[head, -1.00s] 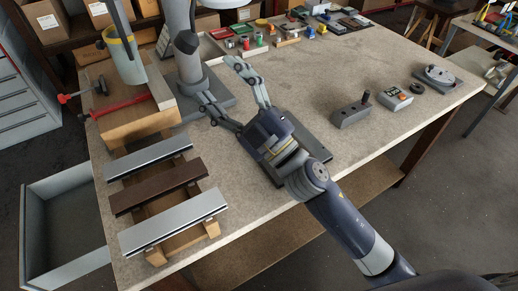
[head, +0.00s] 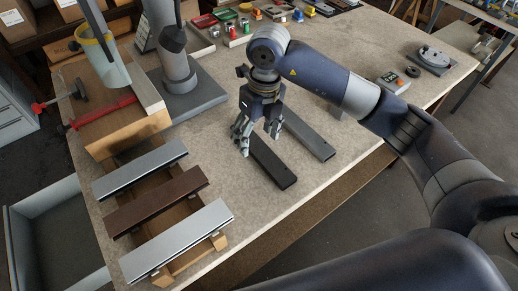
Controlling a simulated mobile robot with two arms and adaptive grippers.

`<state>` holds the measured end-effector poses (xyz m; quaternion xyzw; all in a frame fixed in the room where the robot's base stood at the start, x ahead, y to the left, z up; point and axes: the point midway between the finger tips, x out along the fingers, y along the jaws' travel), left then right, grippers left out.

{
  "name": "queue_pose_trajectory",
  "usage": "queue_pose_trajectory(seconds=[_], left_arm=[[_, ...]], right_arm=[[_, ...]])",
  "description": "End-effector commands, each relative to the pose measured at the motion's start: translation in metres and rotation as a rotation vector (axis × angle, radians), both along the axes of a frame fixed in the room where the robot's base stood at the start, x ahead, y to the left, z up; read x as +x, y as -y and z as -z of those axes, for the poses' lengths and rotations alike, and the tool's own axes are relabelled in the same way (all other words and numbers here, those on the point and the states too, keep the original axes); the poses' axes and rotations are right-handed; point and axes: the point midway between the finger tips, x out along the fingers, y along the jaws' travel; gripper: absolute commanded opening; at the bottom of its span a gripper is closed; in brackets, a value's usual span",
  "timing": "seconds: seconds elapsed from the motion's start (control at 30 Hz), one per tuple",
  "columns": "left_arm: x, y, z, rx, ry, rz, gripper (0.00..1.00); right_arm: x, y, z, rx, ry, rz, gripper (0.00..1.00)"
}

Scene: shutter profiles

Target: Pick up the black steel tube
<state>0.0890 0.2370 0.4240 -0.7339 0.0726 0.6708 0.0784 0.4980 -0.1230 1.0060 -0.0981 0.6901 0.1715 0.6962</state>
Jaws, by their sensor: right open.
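The black steel tube (head: 275,166) lies flat on the workbench, running from upper left to lower right. A grey tube (head: 310,136) lies roughly parallel to it on the right. My right gripper (head: 259,146) points down over the upper-left end of the black tube, its fingers apart and empty. The fingers hide that end, and I cannot tell how far above the tube they are.
Silver and brown profiles (head: 155,201) rest on a wooden rack at the left. A wooden block with red clamps (head: 105,112) and a grey machine stand (head: 178,75) are behind it. Small trays (head: 230,25) line the back. Bench between rack and tubes is clear.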

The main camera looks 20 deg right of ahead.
Motion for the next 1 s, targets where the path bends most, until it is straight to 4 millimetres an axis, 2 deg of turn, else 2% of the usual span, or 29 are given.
queue_pose_trajectory(seconds=[0.03, 0.1, 0.2, 0.4, 0.67, 0.8, 1.0], left_arm=[[0.000, 0.000, 0.000, 0.000, 0.000, 0.000, 0.40], [0.000, 0.000, -0.001, 0.000, 0.000, 0.000, 0.40], [0.000, 0.000, -0.004, 0.000, 0.000, 0.000, 0.40], [-0.001, 0.000, -0.012, -0.001, -0.001, 0.001, 0.40], [-0.002, 0.001, -0.021, -0.002, -0.001, 0.002, 0.40], [-0.001, 0.001, -0.034, -0.002, -0.001, 0.002, 0.40], [-0.001, 0.002, -0.037, -0.003, -0.002, 0.002, 0.40]], right_arm=[[0.003, 0.012, -0.003, -0.047, 0.005, 0.016, 0.68], [0.006, 0.022, -0.003, -0.088, 0.006, 0.031, 0.68], [0.006, 0.027, 0.006, -0.109, 0.004, 0.039, 0.68], [0.006, 0.027, 0.037, -0.108, 0.004, 0.038, 0.68], [0.008, 0.028, 0.058, -0.106, 0.003, 0.037, 0.68], [0.012, 0.030, 0.078, -0.106, 0.002, 0.037, 0.68], [0.013, 0.030, 0.101, -0.104, 0.007, 0.036, 0.68]])
